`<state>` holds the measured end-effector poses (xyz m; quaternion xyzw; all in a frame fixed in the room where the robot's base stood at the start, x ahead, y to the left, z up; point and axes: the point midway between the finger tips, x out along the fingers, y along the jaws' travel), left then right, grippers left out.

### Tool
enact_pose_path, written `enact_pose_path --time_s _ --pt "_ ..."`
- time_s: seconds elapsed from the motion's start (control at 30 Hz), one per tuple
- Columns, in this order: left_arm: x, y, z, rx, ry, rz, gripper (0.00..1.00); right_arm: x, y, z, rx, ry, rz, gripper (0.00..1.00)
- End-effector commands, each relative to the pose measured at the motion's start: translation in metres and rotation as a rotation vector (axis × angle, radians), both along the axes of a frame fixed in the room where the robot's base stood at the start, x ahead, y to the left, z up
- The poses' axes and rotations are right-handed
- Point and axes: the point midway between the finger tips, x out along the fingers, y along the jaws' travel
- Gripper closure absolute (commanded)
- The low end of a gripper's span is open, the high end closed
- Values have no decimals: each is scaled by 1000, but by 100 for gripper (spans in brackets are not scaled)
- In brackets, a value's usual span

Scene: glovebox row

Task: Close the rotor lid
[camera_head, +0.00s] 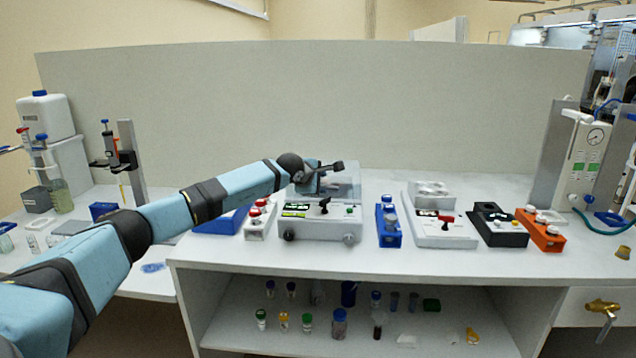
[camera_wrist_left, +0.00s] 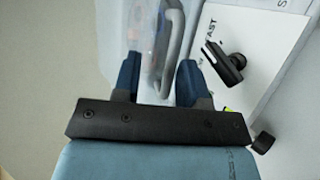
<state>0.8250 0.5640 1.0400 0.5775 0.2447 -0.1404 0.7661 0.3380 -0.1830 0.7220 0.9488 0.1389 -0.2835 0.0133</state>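The rotor device (camera_head: 318,228) is a white box with dark displays and a black lever on its front, standing on the bench near the middle. Its clear lid (camera_head: 346,183) appears raised above the back of the box. My left gripper (camera_head: 326,170) is at the lid, and my arm partly hides it. In the left wrist view the two dark blue fingers (camera_wrist_left: 160,78) stand apart. A grey curved handle (camera_wrist_left: 172,48) on the clear lid shows between and beyond them; I cannot tell whether they touch it. My right gripper is in neither view.
Several vials stand on the shelf (camera_head: 450,305) below. A grey panel (camera_head: 300,110) closes off the back.

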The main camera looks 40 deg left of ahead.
Motion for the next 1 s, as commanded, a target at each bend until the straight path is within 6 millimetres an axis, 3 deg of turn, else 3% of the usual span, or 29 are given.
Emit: enact_pose_path --time_s 0.23,0.7,1.0 --pt "-18 -1 13 0 -2 -2 62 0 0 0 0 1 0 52" --pt "-101 -7 64 1 -1 0 62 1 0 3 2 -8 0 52" --pt "-116 -9 74 0 1 1 62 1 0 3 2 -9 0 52"
